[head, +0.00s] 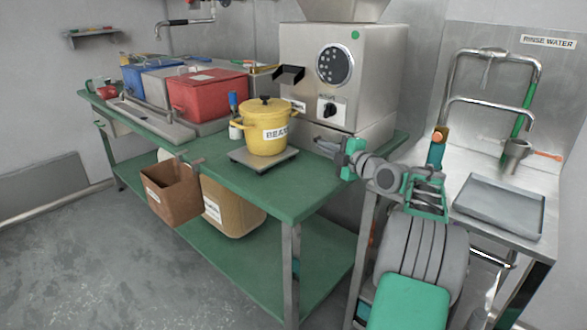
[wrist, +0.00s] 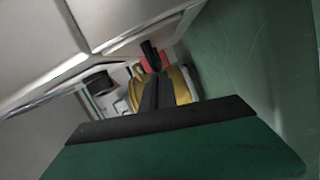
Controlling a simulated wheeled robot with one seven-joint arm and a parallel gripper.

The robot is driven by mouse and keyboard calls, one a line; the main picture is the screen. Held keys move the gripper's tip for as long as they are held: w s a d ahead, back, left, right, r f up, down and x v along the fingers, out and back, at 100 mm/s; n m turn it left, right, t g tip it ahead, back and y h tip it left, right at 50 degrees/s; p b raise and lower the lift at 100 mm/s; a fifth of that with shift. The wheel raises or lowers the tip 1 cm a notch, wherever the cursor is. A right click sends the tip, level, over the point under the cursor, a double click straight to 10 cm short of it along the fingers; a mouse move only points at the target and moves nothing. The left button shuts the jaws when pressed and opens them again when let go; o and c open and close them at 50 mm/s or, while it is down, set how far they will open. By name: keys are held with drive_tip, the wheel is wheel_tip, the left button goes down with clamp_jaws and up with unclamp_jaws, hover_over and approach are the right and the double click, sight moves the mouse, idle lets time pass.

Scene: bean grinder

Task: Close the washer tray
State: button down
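A flat grey tray (head: 498,207) with a low rim lies on the steel sink counter at the right, in the head view. I cannot tell whether it is the washer tray. A metal bar handle (head: 490,258) shows below the counter, partly behind my arm. My gripper (head: 326,147) is left of the tray and well apart from it, near the grinder's base at the green table's right end. Its dark fingers (wrist: 158,92) look closed together in the wrist view, with nothing seen between them. The tray is not seen in the wrist view.
The grey grinder (head: 375,75) stands close behind my gripper. A yellow pot (head: 265,138) sits on a scale (head: 262,160) on the green table (head: 300,195). Red (head: 207,95) and blue (head: 145,78) bins stand farther left. Faucet pipes (head: 540,75) rise behind the sink counter.

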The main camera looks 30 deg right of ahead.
drive_tip(key=shift+s+d+f, duration=0.1)
drive_tip(key=shift+d, duration=0.2)
